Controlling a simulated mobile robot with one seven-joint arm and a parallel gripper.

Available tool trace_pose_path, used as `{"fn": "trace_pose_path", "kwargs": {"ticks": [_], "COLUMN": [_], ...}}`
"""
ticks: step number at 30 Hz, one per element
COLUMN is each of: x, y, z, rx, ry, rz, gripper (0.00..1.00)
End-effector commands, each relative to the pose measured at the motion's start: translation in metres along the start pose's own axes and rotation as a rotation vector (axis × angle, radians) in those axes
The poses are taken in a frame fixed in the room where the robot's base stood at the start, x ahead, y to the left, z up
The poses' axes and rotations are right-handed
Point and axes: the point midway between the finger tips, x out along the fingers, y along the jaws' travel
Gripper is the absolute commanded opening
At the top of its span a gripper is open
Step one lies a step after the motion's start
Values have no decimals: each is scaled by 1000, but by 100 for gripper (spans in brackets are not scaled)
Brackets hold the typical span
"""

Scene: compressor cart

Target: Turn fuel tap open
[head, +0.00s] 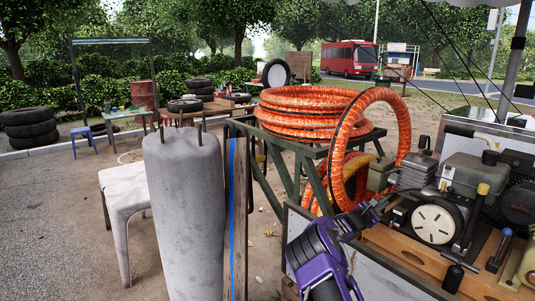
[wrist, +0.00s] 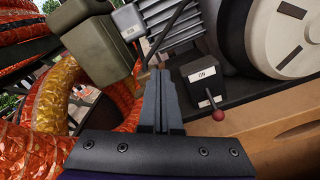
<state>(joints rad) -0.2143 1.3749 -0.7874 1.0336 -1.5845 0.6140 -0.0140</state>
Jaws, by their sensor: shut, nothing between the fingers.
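My gripper (wrist: 160,76) is shut and empty in the wrist view, its two dark fingers together and pointing at the engine. Just right of the fingers is a dark box with a white ON label (wrist: 202,76) and a short lever ending in a red knob (wrist: 218,115). The lever slants down and right, apart from the fingers. I cannot tell for certain whether this is the fuel tap. In the head view my gripper (head: 378,207) is at the left side of the engine (head: 437,222) and hides the lever.
A grey-green can (wrist: 95,50) and a finned grey block (wrist: 168,22) are beyond the fingers. Orange hose coils (head: 320,103) lie on a green metal frame on the left. A wooden board (head: 400,252) runs along the engine's front. A grey cylinder (head: 185,210) stands at left.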

Motion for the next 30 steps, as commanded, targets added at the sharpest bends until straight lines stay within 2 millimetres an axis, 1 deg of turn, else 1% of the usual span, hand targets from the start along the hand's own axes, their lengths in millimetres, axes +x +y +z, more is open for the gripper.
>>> {"fn": "trace_pose_path", "kwargs": {"ticks": [9,22,30], "x": [0,0,0], "y": [2,2,8], "z": [-3,-3,-2], "rx": [0,0,2], "ry": [0,0,0], "rz": [0,0,0], "gripper": [0,0,0]}}
